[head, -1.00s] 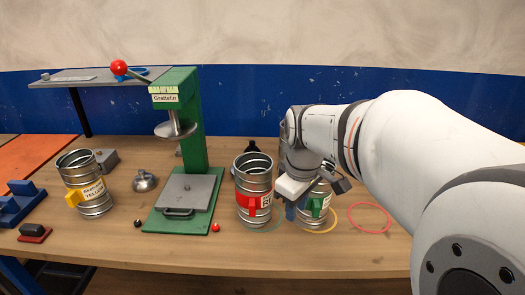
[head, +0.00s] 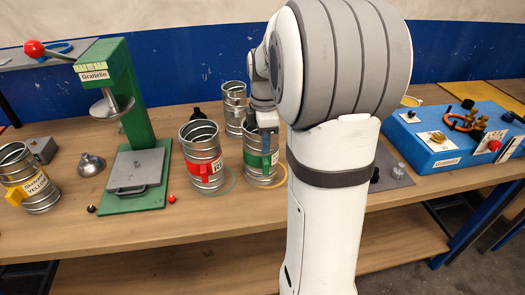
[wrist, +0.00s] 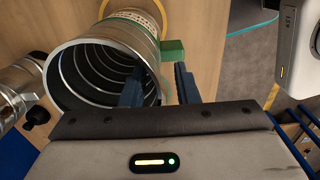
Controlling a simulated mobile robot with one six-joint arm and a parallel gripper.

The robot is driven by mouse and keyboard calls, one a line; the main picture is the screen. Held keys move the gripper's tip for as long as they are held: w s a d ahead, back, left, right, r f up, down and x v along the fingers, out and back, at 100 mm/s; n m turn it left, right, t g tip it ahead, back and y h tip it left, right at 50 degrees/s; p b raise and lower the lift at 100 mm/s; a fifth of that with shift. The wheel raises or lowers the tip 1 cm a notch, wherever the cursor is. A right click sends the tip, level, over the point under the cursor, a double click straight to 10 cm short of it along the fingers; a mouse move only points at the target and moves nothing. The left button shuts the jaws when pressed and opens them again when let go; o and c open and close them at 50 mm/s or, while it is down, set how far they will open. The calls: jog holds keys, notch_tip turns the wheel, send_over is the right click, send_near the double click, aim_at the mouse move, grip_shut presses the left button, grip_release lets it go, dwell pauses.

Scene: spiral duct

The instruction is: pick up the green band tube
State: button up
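The green band tube (head: 261,171) is a ribbed metal cylinder with a green band and tab, standing upright on the bench. In the head view my gripper (head: 266,128) is at its top rim, partly hidden by my arm. In the wrist view the tube's open mouth (wrist: 82,80) faces the camera, with the green tab (wrist: 172,50) at its right. My gripper (wrist: 159,85) is open, its blue fingers apart. One finger overlaps the tube's mouth and the other is outside its right wall, so the rim shows between them. I cannot tell whether either finger touches it.
The red band tube (head: 204,158) stands close on the left, and another metal tube (head: 234,105) stands behind. A green press (head: 135,150) and a tilted yellow-tagged tube (head: 32,180) are farther left. A blue box (head: 450,140) with fittings is at right.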

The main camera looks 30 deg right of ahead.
jog(key=shift+f, duration=1.35)
jog(key=shift+c, duration=0.5)
grip_shut()
